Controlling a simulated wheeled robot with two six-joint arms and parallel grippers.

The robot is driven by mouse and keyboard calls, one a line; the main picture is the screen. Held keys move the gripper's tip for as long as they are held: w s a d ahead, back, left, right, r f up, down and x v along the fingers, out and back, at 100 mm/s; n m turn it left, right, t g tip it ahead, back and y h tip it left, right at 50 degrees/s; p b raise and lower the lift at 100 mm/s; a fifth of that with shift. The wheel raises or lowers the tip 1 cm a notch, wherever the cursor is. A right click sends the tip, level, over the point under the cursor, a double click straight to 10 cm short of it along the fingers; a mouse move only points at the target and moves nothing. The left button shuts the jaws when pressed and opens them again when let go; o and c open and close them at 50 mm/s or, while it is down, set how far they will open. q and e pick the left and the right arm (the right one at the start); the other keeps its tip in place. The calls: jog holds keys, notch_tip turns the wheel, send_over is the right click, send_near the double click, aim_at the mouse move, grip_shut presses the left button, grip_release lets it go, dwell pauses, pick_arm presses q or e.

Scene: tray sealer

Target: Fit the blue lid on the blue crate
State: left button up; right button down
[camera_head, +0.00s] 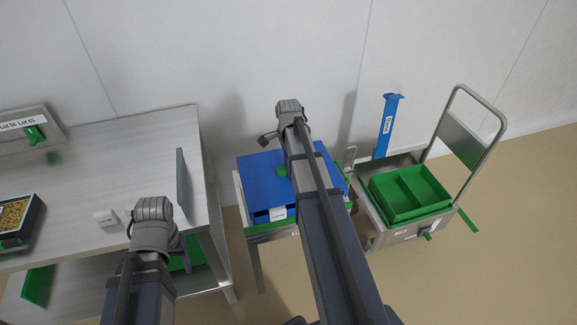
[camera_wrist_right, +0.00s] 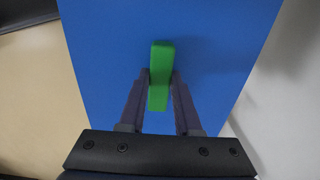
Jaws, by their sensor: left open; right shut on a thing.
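The blue lid (camera_head: 262,178) lies flat over the blue crate (camera_head: 262,217), whose front edge and white label show beneath it. Whether the lid is seated or slightly raised cannot be told. In the right wrist view, the right gripper (camera_wrist_right: 160,80) is shut on the lid's green handle (camera_wrist_right: 161,60), with blue lid surface (camera_wrist_right: 105,45) all around. In the head view the right arm crosses the lid and hides part of it and the gripper. The left gripper (camera_head: 152,210) is away to the left by the bench, open; its fingertips are hardly visible.
The crate stands on a stand with a green edge (camera_head: 262,236). A grey bench (camera_head: 110,150) is at left. A trolley (camera_head: 398,234) with a divided green tray (camera_head: 372,184) is at right, near a blue post (camera_head: 387,130). The wall is close behind.

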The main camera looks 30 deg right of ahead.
jog(key=shift+f, duration=0.2)
dwell(0.4)
jog(key=c, duration=0.5)
grip_release()
jog(key=c, duration=0.3)
jog(key=shift+c, duration=0.2)
jog(key=shift+r, duration=0.1)
notch_tip(320, 180, up, 7)
jog(key=p, duration=0.6)
jog(key=shift+p, duration=0.35)
